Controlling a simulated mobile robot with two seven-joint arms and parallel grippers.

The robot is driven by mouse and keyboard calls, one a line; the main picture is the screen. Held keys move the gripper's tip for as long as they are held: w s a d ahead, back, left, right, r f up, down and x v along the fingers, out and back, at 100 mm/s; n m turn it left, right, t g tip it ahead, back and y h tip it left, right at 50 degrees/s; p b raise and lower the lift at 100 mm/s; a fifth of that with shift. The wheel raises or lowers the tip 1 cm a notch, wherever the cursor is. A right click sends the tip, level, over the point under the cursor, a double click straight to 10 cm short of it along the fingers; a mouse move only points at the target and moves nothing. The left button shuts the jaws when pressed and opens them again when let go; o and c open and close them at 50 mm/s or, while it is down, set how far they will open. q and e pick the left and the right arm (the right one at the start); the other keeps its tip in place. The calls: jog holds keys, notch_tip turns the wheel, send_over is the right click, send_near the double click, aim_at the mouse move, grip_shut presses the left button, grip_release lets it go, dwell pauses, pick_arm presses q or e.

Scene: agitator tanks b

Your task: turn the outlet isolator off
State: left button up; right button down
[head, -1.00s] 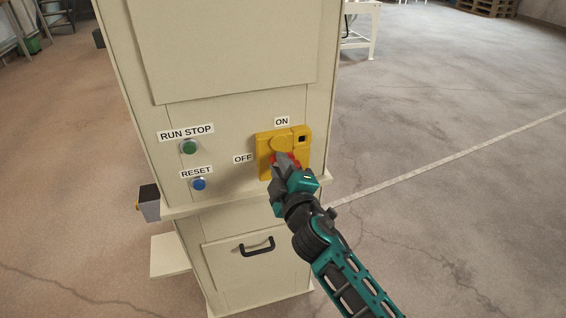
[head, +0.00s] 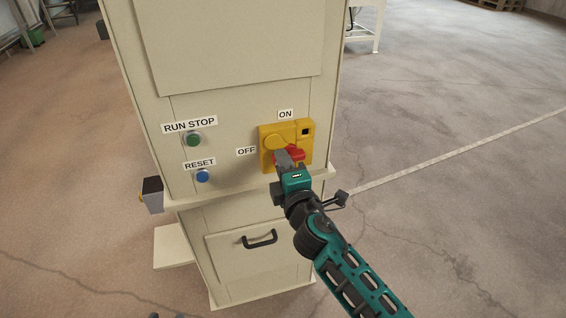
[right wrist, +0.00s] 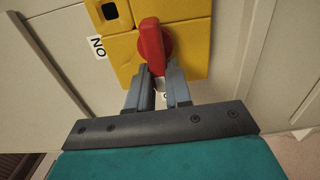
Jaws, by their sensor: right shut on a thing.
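The outlet isolator is a yellow switch box (head: 267,160) on the front of the beige cabinet, with an ON label (head: 285,114) above it and an OFF label (head: 246,151) to its left. Its red handle (head: 296,153) also shows in the right wrist view (right wrist: 152,42). The handle lies about level in the head view, in line with the OFF side. My right gripper (head: 283,158) is shut on the handle; in the right wrist view its fingers (right wrist: 158,80) are at the handle's near end and partly hide a label.
A green RUN STOP button (head: 193,139) and a blue RESET button (head: 203,176) sit left of the isolator. A ledge (head: 235,202) juts out below them, above a black drawer handle (head: 260,239). The floor to the right is open.

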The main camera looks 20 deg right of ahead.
jog(key=c, duration=1)
grip_release()
jog(key=shift+c, duration=0.2)
jog(key=s+b, duration=0.1)
jog(key=s, duration=1.2)
jog(key=shift+d, duration=0.25)
jog(key=shift+f, duration=0.1)
